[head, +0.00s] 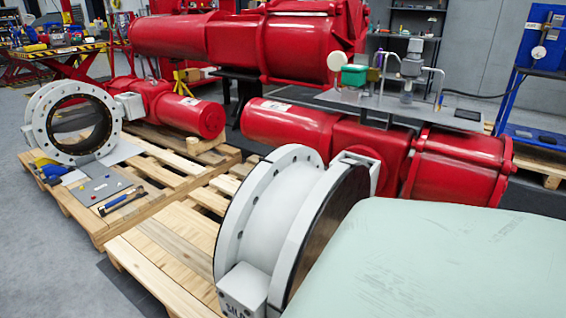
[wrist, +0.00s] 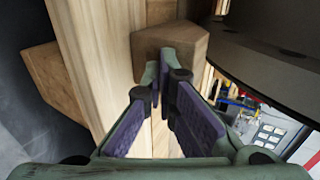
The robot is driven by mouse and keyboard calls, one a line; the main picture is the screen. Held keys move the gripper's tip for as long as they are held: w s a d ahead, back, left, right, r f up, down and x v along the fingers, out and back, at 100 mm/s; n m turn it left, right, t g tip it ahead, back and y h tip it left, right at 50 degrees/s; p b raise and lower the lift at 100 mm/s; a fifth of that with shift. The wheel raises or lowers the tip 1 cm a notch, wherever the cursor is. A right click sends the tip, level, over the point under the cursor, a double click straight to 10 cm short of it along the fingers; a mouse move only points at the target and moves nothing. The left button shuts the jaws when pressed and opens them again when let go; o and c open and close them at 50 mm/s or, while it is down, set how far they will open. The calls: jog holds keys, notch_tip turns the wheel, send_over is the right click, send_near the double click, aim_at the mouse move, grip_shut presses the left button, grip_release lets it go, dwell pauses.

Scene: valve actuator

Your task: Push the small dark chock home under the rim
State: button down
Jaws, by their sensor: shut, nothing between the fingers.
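In the wrist view the brown wooden chock (wrist: 172,44) sits on a pale pallet plank, just left of the dark curved rim (wrist: 268,58). A gap shows between the chock's right side and the rim's edge in this view. My gripper (wrist: 165,68) is shut and empty, its fingertips at the chock's near face; I cannot tell whether they touch it. In the head view the white flanged valve (head: 262,215) stands upright on the pallet (head: 165,255). The chock and my gripper are not visible there.
Another wooden block (wrist: 50,85) shows at the left in the wrist view. In the head view a red actuator (head: 330,135) lies behind the near valve. A second white flanged valve (head: 45,125) and a plate with tools (head: 97,188) are on the left pallet.

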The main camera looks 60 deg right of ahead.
jog(key=shift+s+d+b, duration=0.2)
jog(key=shift+d+b, duration=0.75)
jog(key=shift+d, duration=0.9)
dwell(0.6)
jog(key=shift+s+d+b, duration=0.15)
jog(key=shift+d+b, duration=0.5)
jog(key=shift+d, duration=0.7)
jog(key=w+a+p, duration=0.1)
jog(key=a+p, duration=0.1)
jog(key=a, duration=0.8)
dwell(0.7)
jog(key=shift+w+d, duration=0.1)
dwell(0.4)
